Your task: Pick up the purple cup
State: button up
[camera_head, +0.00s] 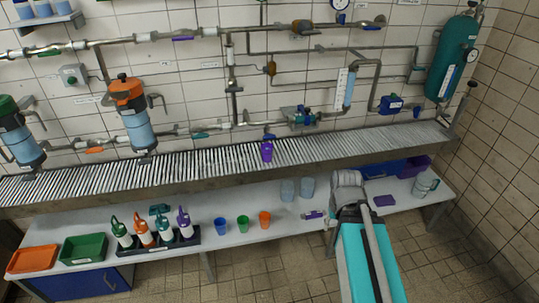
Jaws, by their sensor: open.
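The purple cup (266,151) stands upright on the slatted grey shelf along the wall, near the middle of the picture. My gripper (329,218) is at the end of my grey and teal arm, over the lower bench, to the right of and below the cup. It is small in this view and partly hidden by my arm; it is open and apart from the cup. A small purple and white item (313,215) shows beside it; I cannot tell whether they touch.
Blue (220,226), green (243,224) and orange (265,219) cups stand on the lower bench. Several spray bottles stand in a dark rack (160,247). Pipes (180,132) run along the wall behind the slatted shelf. The shelf is mostly clear around the purple cup.

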aim_at(267, 148)
jog(key=u, duration=0.05)
jog(key=i, duration=0.9)
jog(key=z, duration=0.05)
